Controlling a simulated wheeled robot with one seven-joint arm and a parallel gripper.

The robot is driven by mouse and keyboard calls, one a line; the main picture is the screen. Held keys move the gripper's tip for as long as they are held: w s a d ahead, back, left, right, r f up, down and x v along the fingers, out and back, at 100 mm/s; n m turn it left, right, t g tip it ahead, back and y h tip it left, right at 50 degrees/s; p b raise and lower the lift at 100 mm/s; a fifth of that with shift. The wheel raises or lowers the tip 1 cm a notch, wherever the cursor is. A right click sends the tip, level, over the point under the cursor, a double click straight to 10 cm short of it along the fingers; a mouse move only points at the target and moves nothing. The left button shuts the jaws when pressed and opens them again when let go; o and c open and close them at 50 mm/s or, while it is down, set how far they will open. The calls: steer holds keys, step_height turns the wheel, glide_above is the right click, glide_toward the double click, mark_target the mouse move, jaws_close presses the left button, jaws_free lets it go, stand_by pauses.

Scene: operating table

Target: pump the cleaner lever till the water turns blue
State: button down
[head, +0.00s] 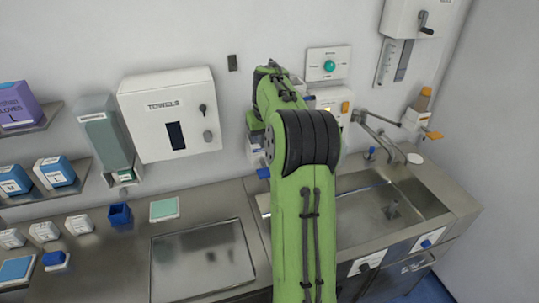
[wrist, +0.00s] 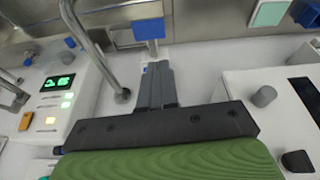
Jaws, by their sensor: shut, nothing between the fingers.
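My gripper (wrist: 152,68) points down along the wall in the wrist view, its two dark fingers together and empty. A blue paddle-like lever (wrist: 148,28) shows just beyond the fingertips; whether they touch is unclear. In the head view, a blue piece (head: 263,173) shows low beside my arm, under a mostly hidden white unit (head: 254,152). I cannot tell for certain that this is the cleaner lever. My green arm hides my gripper there. The steel sink (head: 345,222) on the right looks grey, with no blue visible in it.
A towel dispenser (head: 170,115) is on the wall left of my arm. A tap (head: 380,130) and an orange-topped dispenser (head: 418,112) are at the right.

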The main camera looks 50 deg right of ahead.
steer(key=d, duration=0.3)
steer(key=shift+f+m, duration=0.3)
steer(key=shift+f, duration=0.1)
steer(key=shift+f, duration=0.1)
steer(key=x, duration=0.4)
steer(key=p+x, duration=0.1)
steer(key=x, duration=0.3)
steer(key=s+x, duration=0.1)
steer(key=x, duration=0.4)
steer(key=shift+a+f, duration=0.2)
steer(key=shift+a, duration=0.1)
steer(key=shift+f, duration=0.35)
